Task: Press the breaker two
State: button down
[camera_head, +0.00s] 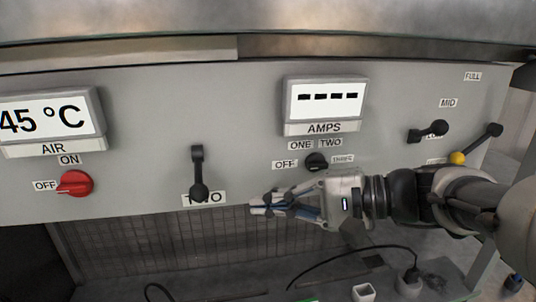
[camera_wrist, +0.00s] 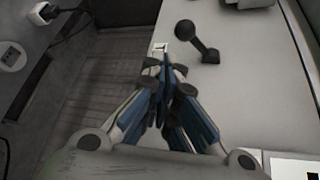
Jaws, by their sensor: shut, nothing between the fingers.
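The breaker two lever (camera_head: 198,178) is a black handle with a round knob on the grey panel. Its knob hangs down in front of a label partly reading "TWO" (camera_head: 217,198). In the wrist view the lever (camera_wrist: 196,42) lies just beyond the fingertips, slightly to the right. My gripper (camera_head: 254,204) is shut and empty, pointing left, to the right of the lever and a little below its knob. In the wrist view the gripper (camera_wrist: 165,62) is apart from the lever, with its fingertips near the white label (camera_wrist: 160,47).
The panel also carries a red AIR knob (camera_head: 76,183), a temperature display (camera_head: 48,118), an AMPS display (camera_head: 326,102) and a black selector knob (camera_head: 317,161). Cables and sockets (camera_head: 408,283) lie below.

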aim_at(199, 181)
jog(key=shift+w+d+r, duration=0.1)
jog(key=shift+w+r, duration=0.3)
jog(key=shift+r, duration=0.15)
jog(key=shift+w+d+r, duration=0.1)
jog(key=shift+w+r, duration=0.25)
jog(key=shift+r, duration=0.2)
jog(key=x, duration=0.3)
jog(key=p+x, duration=0.1)
jog(key=x, duration=0.6)
jog(key=shift+w+a+r+p, duration=0.1)
jog(key=shift+r+p, duration=0.15)
jog(key=shift+p, duration=0.1)
